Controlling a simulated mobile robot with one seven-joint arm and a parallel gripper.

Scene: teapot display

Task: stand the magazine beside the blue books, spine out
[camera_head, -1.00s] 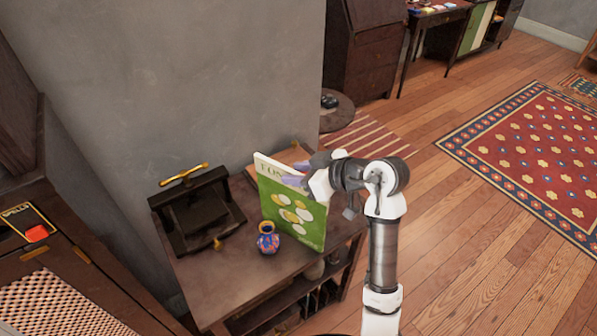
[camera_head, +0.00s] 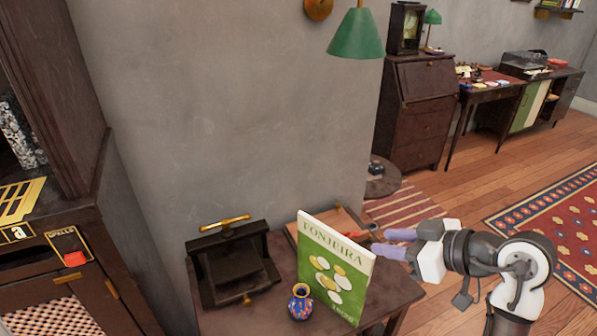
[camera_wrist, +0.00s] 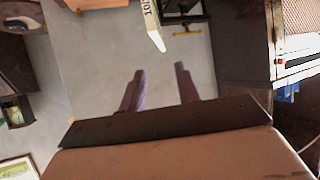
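The green magazine (camera_head: 335,265), with a white title band and pale round shapes on its cover, stands upright on the small dark table (camera_head: 398,290). My gripper (camera_head: 393,244) is just right of the magazine's right edge. In the wrist view the two purple fingers (camera_wrist: 160,88) are spread with nothing between them, and part of the magazine (camera_wrist: 152,24) shows beyond their tips. No blue books can be made out for sure; a small blue patch (camera_wrist: 288,93) at the right of the wrist view is too unclear to name.
A small blue patterned vase (camera_head: 300,303) stands close to the magazine's lower left. A dark device with a brass handle (camera_head: 230,262) is at the table's left. A reddish-brown flat thing (camera_head: 345,222) lies behind the magazine. The grey wall (camera_head: 225,110) rises behind the table.

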